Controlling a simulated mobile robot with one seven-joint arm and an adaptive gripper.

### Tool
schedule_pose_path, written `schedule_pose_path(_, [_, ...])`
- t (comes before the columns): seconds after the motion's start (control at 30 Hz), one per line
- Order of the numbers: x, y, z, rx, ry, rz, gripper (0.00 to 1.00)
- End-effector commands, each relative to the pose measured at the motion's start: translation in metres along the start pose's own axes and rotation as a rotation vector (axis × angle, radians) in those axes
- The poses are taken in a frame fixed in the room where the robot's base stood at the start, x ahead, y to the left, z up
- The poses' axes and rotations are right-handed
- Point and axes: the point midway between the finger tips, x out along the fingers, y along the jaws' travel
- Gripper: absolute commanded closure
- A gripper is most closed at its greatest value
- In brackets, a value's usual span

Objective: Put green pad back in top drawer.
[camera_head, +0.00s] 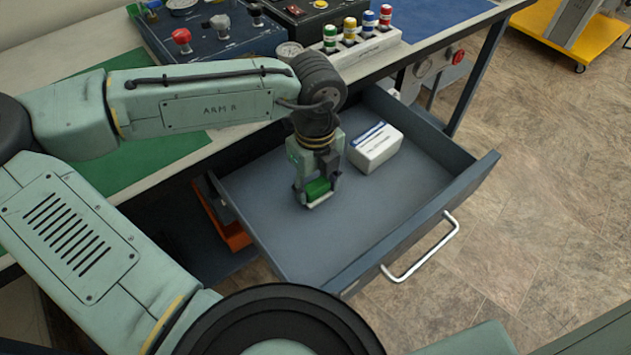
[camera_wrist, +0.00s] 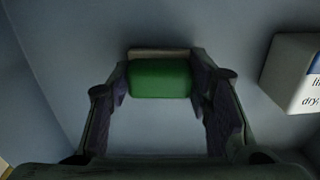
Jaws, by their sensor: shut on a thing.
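The top drawer (camera_head: 360,219) is pulled out from under the bench, with its silver handle (camera_head: 420,250) at the front right. My gripper (camera_head: 317,190) is inside the drawer's outline, pointing down. It is shut on the green pad (camera_head: 318,188), which has a pale edge along one side. In the wrist view the green pad (camera_wrist: 159,79) sits between the two fingertips, with the grey-blue drawer floor behind it. I cannot tell whether the pad touches the floor.
A white box (camera_head: 374,147) with a blue label lies in the drawer, right of my gripper. The drawer's front half is bare. The bench above holds a control panel (camera_head: 215,40) and a white rack with several coloured-top bottles (camera_head: 349,40). An orange object (camera_head: 232,232) is below.

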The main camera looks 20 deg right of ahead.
Motion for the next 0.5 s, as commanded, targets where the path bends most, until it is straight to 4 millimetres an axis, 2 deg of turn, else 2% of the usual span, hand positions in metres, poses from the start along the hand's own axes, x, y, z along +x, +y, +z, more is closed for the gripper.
schedule_pose_path(0.27, [0.0035, -0.0003, -0.0005, 0.0, 0.002, -0.001, 0.8])
schedule_pose_path(0.3, [0.0027, -0.0002, -0.0003, 0.0, 0.001, -0.001, 0.52])
schedule_pose_path(0.5, [0.0026, 0.0, -0.0002, 0.0, 0.001, 0.0, 0.39])
